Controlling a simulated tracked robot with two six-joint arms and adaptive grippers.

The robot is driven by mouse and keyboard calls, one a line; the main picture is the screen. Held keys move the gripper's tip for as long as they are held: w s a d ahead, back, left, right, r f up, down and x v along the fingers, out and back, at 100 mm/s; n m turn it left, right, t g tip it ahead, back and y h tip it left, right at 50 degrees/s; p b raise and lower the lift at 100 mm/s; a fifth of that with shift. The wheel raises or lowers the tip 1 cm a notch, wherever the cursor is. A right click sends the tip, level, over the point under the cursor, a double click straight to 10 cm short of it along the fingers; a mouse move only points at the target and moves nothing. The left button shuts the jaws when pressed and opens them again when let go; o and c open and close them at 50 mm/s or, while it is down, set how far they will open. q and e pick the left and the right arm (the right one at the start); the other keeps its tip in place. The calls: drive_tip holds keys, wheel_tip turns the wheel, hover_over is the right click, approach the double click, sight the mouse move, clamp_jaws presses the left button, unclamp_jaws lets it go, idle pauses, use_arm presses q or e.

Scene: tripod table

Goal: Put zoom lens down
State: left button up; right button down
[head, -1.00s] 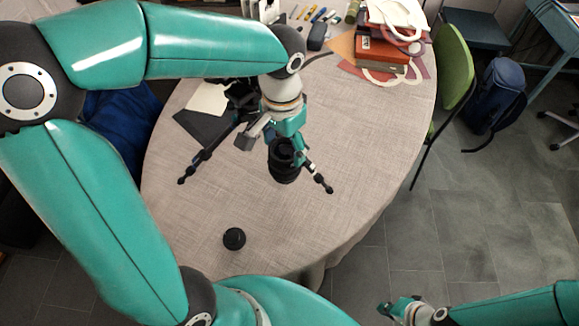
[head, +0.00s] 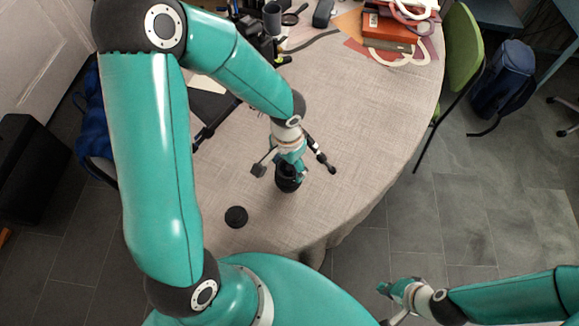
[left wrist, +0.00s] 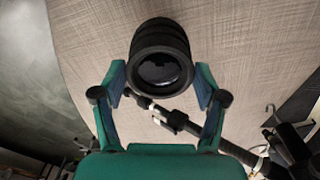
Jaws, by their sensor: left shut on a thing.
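The zoom lens is a ribbed black cylinder with a glassy round end in the left wrist view (left wrist: 160,58). My left gripper (left wrist: 161,82) has its two fingers on either side of the lens and is shut on it. In the head view the lens (head: 288,183) is below my left gripper (head: 289,170), over the near part of the round table (head: 350,125). Whether its underside touches the cloth I cannot tell. My right gripper (head: 393,297) is at the lower right, off the table; its fingers are too small to read.
A round black disc (head: 236,216) lies left of the lens. A dark cup (head: 272,17), a red box (head: 388,32) and other items stand at the back. The table's right side is clear.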

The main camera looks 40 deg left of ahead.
use_arm(q)
drive_tip(key=shift+f, duration=0.5)
drive_tip(key=shift+c, duration=0.6)
drive_tip(key=o, duration=1.3)
drive_tip(key=shift+o, duration=0.2)
wheel_tip(320, 180, up, 12)
drive_tip(key=shift+s, duration=0.1)
